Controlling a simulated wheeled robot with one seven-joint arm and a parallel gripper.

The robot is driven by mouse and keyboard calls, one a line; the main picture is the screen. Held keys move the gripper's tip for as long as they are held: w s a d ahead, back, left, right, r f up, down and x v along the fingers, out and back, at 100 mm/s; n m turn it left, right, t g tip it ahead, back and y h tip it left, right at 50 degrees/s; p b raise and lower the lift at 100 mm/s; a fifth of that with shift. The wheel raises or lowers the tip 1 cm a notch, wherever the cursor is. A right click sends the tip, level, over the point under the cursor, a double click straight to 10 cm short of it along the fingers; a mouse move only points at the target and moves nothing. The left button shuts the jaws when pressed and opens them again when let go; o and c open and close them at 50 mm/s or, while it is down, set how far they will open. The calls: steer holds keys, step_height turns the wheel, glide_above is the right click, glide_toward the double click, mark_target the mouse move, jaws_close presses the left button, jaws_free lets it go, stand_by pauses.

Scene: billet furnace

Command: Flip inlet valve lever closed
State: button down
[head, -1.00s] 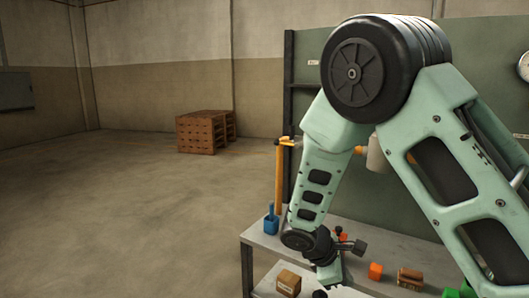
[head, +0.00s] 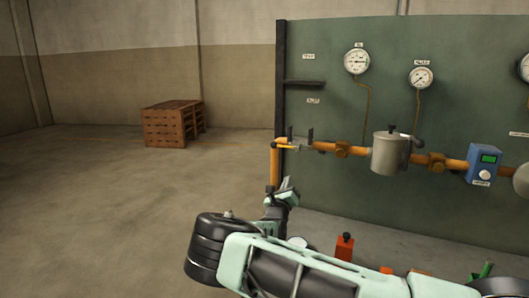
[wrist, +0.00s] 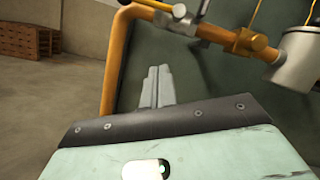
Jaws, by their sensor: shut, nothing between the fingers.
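The inlet valve (head: 300,145) sits on the orange pipe (head: 274,170) near the panel's left edge, just past the pipe's elbow. A thin yellow lever (head: 286,147) appears to lie roughly level along the pipe there; its exact angle is hard to tell. In the wrist view the valve's metal body (wrist: 182,14) is at the top edge, and the lever is partly cut off. My gripper (head: 289,184) is below the valve, apart from it. Its fingers (wrist: 158,88) are together and empty, pointing up toward the pipe.
The orange pipe runs right past a grey canister (head: 389,153) to a blue box (head: 483,163). Gauges (head: 356,61) hang above on the green panel (head: 330,115). A red-orange container (head: 344,247) stands below. Wooden crates (head: 172,124) are far left; the floor there is clear.

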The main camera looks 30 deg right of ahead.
mark_target(284, 146)
steer(key=shift+w+a+n+t+y, duration=0.8)
steer(key=shift+w+a+n, duration=0.2)
steer(key=shift+w+n, duration=0.15)
steer(key=w+d+r+p, duration=0.4)
steer(key=w+r, duration=0.2)
steer(key=w, duration=0.2)
steer(key=shift+w+r+p, duration=0.3)
steer(key=shift+w+r, duration=0.05)
